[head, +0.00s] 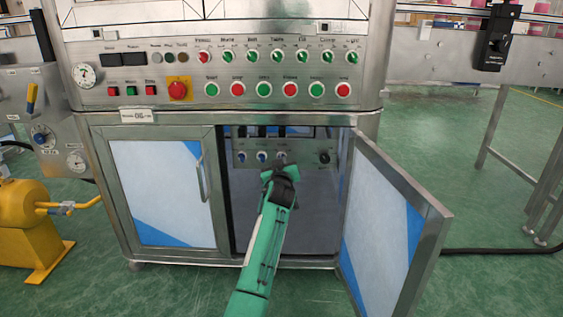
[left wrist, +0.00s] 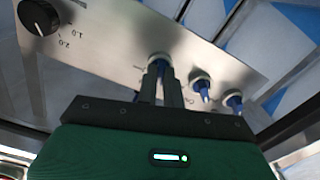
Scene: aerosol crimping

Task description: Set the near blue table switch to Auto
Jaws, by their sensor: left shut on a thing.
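A steel switch panel (head: 300,158) sits inside the open right cabinet bay, and it fills the left wrist view (left wrist: 110,50). It has a row of blue table switches and one black knob (left wrist: 38,17). My left gripper (left wrist: 162,75) is shut on the blue switch (left wrist: 160,58) nearest the black knob; its fingers hide most of that switch. In the head view my left gripper (head: 281,167) reaches into the bay at the panel. Two other blue switches, the middle one (left wrist: 202,86) and the outer one (left wrist: 235,101), are free. The switch labels are not readable.
The open cabinet door (head: 395,225) swings out to the right of my arm. The closed left door (head: 160,190) is beside the bay. Above is a button panel (head: 225,75) with a red emergency stop (head: 178,90). A yellow machine (head: 28,235) stands at the left.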

